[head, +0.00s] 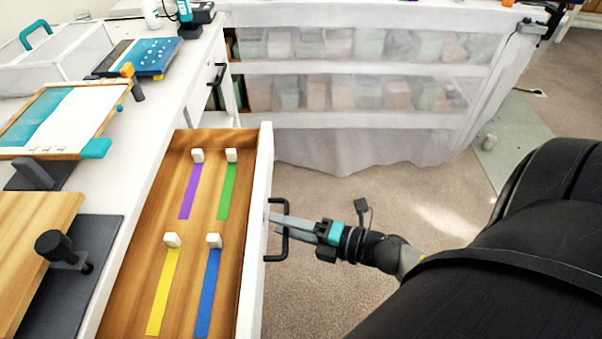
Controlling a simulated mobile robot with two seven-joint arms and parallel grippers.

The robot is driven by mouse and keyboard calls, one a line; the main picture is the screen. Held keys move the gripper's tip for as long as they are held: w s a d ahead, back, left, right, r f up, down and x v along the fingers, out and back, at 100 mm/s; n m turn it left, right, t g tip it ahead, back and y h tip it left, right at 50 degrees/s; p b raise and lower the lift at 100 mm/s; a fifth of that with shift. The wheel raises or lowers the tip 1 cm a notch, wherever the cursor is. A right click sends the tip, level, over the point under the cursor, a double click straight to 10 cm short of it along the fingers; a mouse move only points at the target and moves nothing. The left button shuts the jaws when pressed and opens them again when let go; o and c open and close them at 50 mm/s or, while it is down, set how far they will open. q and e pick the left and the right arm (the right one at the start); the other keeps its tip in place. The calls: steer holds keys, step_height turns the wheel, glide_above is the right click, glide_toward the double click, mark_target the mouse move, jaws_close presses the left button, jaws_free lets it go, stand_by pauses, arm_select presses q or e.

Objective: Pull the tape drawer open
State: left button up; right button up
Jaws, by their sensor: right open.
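The tape drawer (265,160) stands pulled out from the white bench, its wooden inside open to view. In it lie a purple tape strip (190,192), a green strip (227,192), a yellow strip (164,292) and a blue strip (207,295), each with a white block at its far end. A black bar handle (285,232) is on the drawer's white front. My right gripper (275,224) is open at the handle, its fingers reaching to the bar. Whether they touch it I cannot tell. My left gripper is not in view.
The white bench top (135,180) on the left holds a framed board (60,115), a blue device (150,57) and a wooden board (30,230). A covered shelf (360,75) stands behind. Carpet (330,300) right of the drawer is clear.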

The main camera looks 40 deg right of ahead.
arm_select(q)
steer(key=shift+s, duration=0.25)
arm_select(e)
steer(key=shift+s, duration=0.1)
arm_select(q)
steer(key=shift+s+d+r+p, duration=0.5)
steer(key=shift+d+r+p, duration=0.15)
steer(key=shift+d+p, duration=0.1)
arm_select(e)
steer(key=v, duration=1.5)
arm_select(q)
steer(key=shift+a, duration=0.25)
